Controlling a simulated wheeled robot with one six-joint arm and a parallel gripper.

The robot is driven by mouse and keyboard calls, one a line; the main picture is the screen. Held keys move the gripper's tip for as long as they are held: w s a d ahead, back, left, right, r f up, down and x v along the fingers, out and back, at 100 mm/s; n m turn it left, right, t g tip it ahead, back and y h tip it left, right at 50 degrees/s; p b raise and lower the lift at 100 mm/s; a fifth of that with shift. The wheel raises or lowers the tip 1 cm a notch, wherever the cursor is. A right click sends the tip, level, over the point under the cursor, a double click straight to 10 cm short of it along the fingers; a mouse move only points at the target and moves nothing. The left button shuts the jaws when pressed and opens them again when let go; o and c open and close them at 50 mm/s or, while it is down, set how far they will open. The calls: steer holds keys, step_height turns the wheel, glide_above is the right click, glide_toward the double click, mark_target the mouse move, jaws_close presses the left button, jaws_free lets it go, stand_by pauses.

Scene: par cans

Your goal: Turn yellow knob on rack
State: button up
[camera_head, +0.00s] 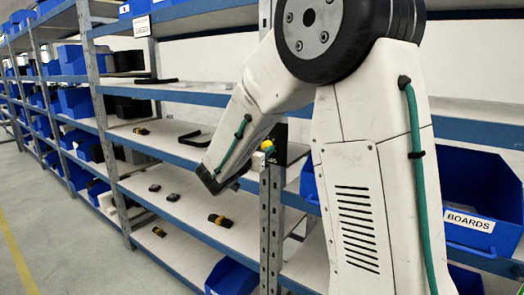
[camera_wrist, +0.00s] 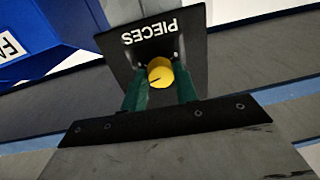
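The yellow knob (camera_wrist: 160,76) sits on a black panel (camera_wrist: 193,38) whose label "PIECES" appears upside down in the wrist view. A short dark mark shows on its face. My gripper (camera_wrist: 160,84) has one green finger on each side of the knob, with no clear gap on either side, so it looks shut on it. In the head view the knob (camera_head: 267,146) is a small yellow spot by the rack's upright. There my arm's dark wrist end is just left of it, and the fingers are mostly hidden.
The rack's grey upright (camera_head: 271,225) stands close to the wrist. Several small yellow-black items, including one (camera_head: 220,220), lie on the shelves. A blue bin labelled "BOARDS" (camera_head: 483,187) is at right, and a blue bin (camera_wrist: 50,25) is near the panel. The aisle floor at left is clear.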

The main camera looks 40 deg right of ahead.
steer(key=shift+n, duration=0.3)
steer(key=n+g, duration=0.1)
steer(key=n, duration=1.4)
steer(key=shift+r+n, duration=0.15)
steer(key=shift+n, duration=0.15)
steer(key=n, duration=0.6)
steer(key=shift+n+g, duration=0.3)
steer(key=shift+n, duration=0.1)
steer(key=n, duration=0.4)
steer(key=shift+w+a, duration=0.1)
steer(key=shift+n, duration=1.7)
